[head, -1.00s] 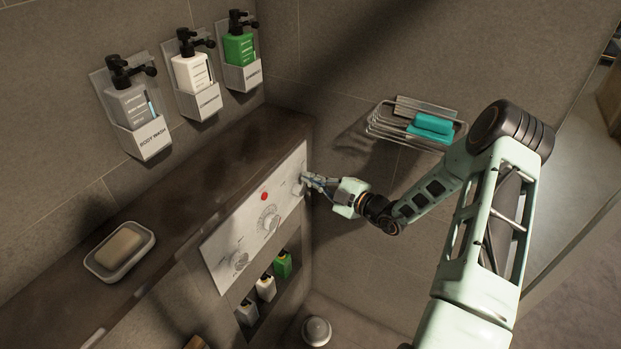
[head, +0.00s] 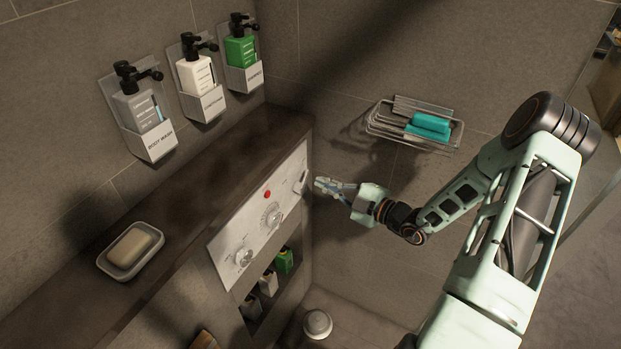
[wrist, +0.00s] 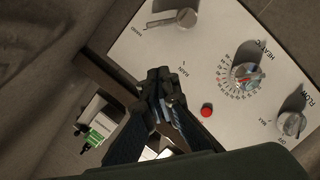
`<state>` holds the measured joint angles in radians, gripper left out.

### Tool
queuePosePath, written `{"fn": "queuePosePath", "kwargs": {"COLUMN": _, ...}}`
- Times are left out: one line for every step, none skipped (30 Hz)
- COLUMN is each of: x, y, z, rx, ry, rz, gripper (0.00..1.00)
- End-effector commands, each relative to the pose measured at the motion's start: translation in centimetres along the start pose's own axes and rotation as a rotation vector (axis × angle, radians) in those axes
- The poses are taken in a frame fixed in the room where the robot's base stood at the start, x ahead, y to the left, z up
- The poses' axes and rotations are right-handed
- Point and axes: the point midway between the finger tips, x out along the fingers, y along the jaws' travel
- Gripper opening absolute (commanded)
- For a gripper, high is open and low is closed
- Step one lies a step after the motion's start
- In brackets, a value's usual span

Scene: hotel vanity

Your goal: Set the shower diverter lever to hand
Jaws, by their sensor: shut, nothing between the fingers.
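The shower diverter lever (wrist: 172,19) is a grey knob with a bar at one end of the white control panel (wrist: 140,50). In the wrist view its bar points left, toward a small label that seems to read HAND; the RAIN label lies below the knob. In the head view the lever (head: 300,184) is at the panel's right end. My gripper (head: 318,184) is shut and empty, just right of the lever and apart from it. In the wrist view my gripper (wrist: 162,82) is in front of the panel's edge, below the lever.
The panel also carries a temperature dial (wrist: 243,77), a red button (wrist: 207,110) and a flow knob (wrist: 291,123). Small bottles (head: 268,283) stand in a niche below. A wire rack (head: 412,128) with a teal soap hangs on the right wall.

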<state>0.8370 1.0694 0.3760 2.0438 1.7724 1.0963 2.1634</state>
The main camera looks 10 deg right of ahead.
Motion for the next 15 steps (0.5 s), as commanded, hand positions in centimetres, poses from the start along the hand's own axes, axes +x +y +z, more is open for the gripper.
{"fn": "queuePosePath", "kwargs": {"x": -0.9, "y": 0.0, "z": 0.0, "rx": 0.0, "ry": 0.0, "rz": 0.001, "gripper": 0.0}}
{"fn": "queuePosePath", "kwargs": {"x": -1.4, "y": 0.0, "z": 0.0, "rx": 0.0, "ry": 0.0, "rz": 0.001, "gripper": 0.0}}
{"fn": "queuePosePath", "kwargs": {"x": -1.9, "y": 0.1, "z": 0.0, "rx": 0.0, "ry": 0.0, "rz": 0.001, "gripper": 0.0}}
{"fn": "queuePosePath", "kwargs": {"x": -2.3, "y": 0.0, "z": 0.0, "rx": 0.0, "ry": 0.001, "rz": 0.001, "gripper": 0.0}}
{"fn": "queuePosePath", "kwargs": {"x": -2.6, "y": 0.0, "z": 0.0, "rx": 0.0, "ry": 0.001, "rz": 0.0, "gripper": 0.0}}
{"fn": "queuePosePath", "kwargs": {"x": -3.0, "y": 0.0, "z": 0.0, "rx": 0.0, "ry": 0.0, "rz": 0.0, "gripper": 0.0}}
{"fn": "queuePosePath", "kwargs": {"x": -3.1, "y": 0.0, "z": 0.0, "rx": 0.0, "ry": 0.001, "rz": 0.0, "gripper": 0.0}}
{"fn": "queuePosePath", "kwargs": {"x": -3.3, "y": 0.0, "z": -0.1, "rx": 0.0, "ry": 0.001, "rz": 0.0, "gripper": 0.0}}
{"fn": "queuePosePath", "kwargs": {"x": -3.4, "y": 0.1, "z": -0.1, "rx": 0.0, "ry": 0.002, "rz": 0.0, "gripper": 0.0}}
{"fn": "queuePosePath", "kwargs": {"x": -3.5, "y": 0.1, "z": -0.1, "rx": 0.0, "ry": 0.003, "rz": 0.0, "gripper": 0.0}}
{"fn": "queuePosePath", "kwargs": {"x": -3.5, "y": 0.1, "z": -0.1, "rx": 0.0, "ry": 0.003, "rz": -0.001, "gripper": 0.0}}
{"fn": "queuePosePath", "kwargs": {"x": -3.6, "y": 0.1, "z": -0.1, "rx": 0.0, "ry": 0.003, "rz": -0.001, "gripper": 0.0}}
{"fn": "queuePosePath", "kwargs": {"x": -3.6, "y": 0.1, "z": -0.1, "rx": 0.0, "ry": 0.003, "rz": -0.001, "gripper": 0.0}}
{"fn": "queuePosePath", "kwargs": {"x": -3.6, "y": 0.1, "z": -0.1, "rx": 0.0, "ry": 0.003, "rz": 0.0, "gripper": 0.0}}
{"fn": "queuePosePath", "kwargs": {"x": -3.6, "y": 0.1, "z": -0.1, "rx": 0.0, "ry": 0.003, "rz": 0.0, "gripper": 0.0}}
